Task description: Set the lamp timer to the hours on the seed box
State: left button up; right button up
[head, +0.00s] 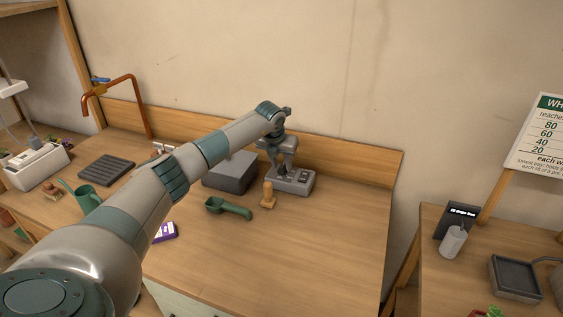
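A small grey device (301,183) with dark parts on its top stands near the back of the bench; it may be the lamp timer, but its markings are too small to read. My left gripper (283,165) points down over this device, its fingers at or just above the top. Whether the fingers are apart or closed on something is unclear at this size. A small purple and white packet or box (165,232) lies partly behind my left arm; I cannot tell if it is the seed box. My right gripper is out of view.
A grey block (231,173), a wooden stamp-like piece (268,196) and a green scoop (229,208) are close to the device. A dark lettered box (460,214) stands on the right bench. The front-right bench top is clear.

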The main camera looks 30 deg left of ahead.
pick_arm(q)
jog(key=shift+f, duration=0.1)
grip_shut()
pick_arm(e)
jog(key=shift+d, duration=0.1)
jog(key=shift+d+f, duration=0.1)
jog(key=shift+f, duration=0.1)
